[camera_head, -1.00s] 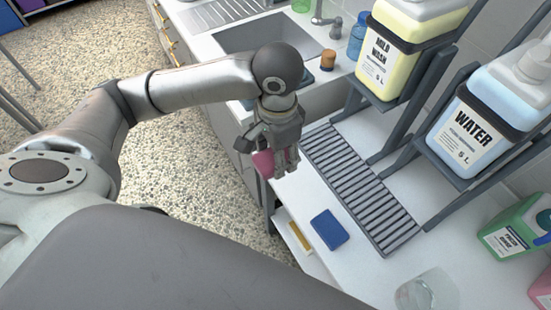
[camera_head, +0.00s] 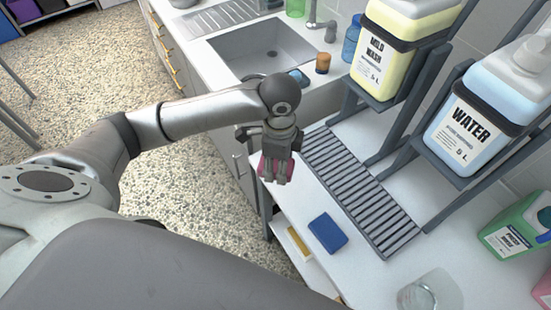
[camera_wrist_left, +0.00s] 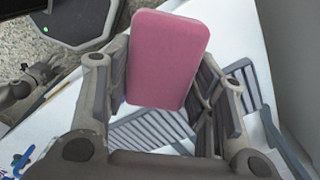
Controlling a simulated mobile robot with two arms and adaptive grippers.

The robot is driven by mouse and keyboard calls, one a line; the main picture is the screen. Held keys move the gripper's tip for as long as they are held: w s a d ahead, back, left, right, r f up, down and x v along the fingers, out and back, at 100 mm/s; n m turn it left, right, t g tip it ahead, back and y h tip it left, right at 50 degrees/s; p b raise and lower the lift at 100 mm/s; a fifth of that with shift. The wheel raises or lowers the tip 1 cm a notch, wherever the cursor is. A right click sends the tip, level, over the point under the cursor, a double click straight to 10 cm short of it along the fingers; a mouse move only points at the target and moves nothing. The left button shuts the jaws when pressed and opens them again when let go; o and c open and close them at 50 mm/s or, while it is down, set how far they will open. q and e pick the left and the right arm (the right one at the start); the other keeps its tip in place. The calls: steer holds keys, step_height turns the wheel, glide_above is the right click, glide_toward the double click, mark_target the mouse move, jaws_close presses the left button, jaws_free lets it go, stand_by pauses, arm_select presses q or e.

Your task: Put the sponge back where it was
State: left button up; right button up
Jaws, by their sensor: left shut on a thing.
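A pink sponge (camera_wrist_left: 168,58) is held between the fingers of my left gripper (camera_head: 274,178), as the left wrist view shows. In the head view the pink sponge (camera_head: 263,167) is partly hidden behind the fingers. The gripper points down over the front edge of the white counter, on the sink side of the blue sponge (camera_head: 327,232). The blue sponge lies flat on the counter beside the slatted grey rack (camera_head: 392,220). What seems to be my right gripper (camera_wrist_left: 38,80) shows small at the left of the wrist view; its fingers are unclear.
A clear glass (camera_head: 418,295) stands at the front.

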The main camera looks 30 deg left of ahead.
arm_select(q)
steer(key=w+a+f, duration=0.1)
steer(key=w+f, duration=0.1)
steer(key=w+a+f, duration=0.2)
steer(key=f, duration=0.1)
steer(key=w+a+f, duration=0.1)
steer(key=w+f, duration=0.1)
steer(key=w, duration=0.1)
steer(key=shift+a+f+p, duration=0.2)
steer(key=shift+f+p, duration=0.05)
steer(key=shift+p, duration=0.1)
steer(key=shift+f, duration=1.5)
steer(key=shift+f, duration=0.15)
steer(key=o, duration=0.9)
step_height(320, 180, up, 12)
steer(key=shift+r, duration=0.2)
